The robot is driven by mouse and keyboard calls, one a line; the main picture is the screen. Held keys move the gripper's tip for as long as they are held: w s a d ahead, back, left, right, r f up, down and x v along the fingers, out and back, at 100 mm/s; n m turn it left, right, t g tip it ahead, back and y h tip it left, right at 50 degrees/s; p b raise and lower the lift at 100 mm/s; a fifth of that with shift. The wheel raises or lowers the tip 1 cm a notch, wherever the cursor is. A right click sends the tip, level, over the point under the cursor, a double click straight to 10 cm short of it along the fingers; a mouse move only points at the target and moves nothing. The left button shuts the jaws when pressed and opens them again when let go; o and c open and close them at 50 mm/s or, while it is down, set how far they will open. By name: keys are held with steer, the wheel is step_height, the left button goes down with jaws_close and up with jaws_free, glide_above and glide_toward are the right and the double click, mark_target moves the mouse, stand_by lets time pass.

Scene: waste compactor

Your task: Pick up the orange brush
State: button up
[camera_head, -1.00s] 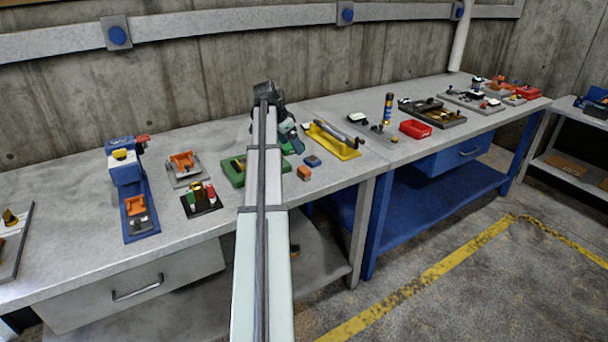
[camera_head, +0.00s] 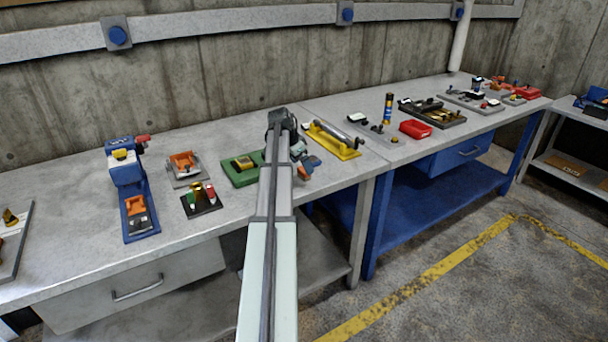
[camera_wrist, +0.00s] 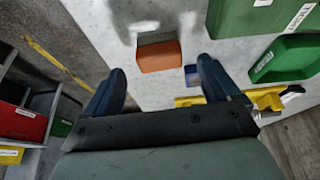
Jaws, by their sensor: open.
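The orange brush, a small orange block (camera_wrist: 160,57) with a grey-brown side, lies on the grey worktop in the wrist view. It also shows in the head view (camera_head: 304,172) near the front edge of the bench, partly hidden by my arm. My gripper (camera_wrist: 162,68) is open and empty, its two dark blue fingers spread to either side of the block. The block appears ahead of and between the fingertips; I cannot tell the exact height gap. In the head view my gripper is mostly hidden behind my arm.
A small blue block (camera_wrist: 191,75) lies close to the right of the brush, near the right finger. Green trays (camera_wrist: 289,58) stand farther right. A yellow tray (camera_head: 333,141) holds a grey cylinder. The bench's front edge is close by.

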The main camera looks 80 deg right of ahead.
steer(key=shift+x, duration=2)
steer(key=shift+c, duration=0.4)
steer(key=c, duration=1)
steer(key=shift+r, duration=0.2)
step_height(320, 180, up, 10)
steer(key=shift+f, duration=0.15)
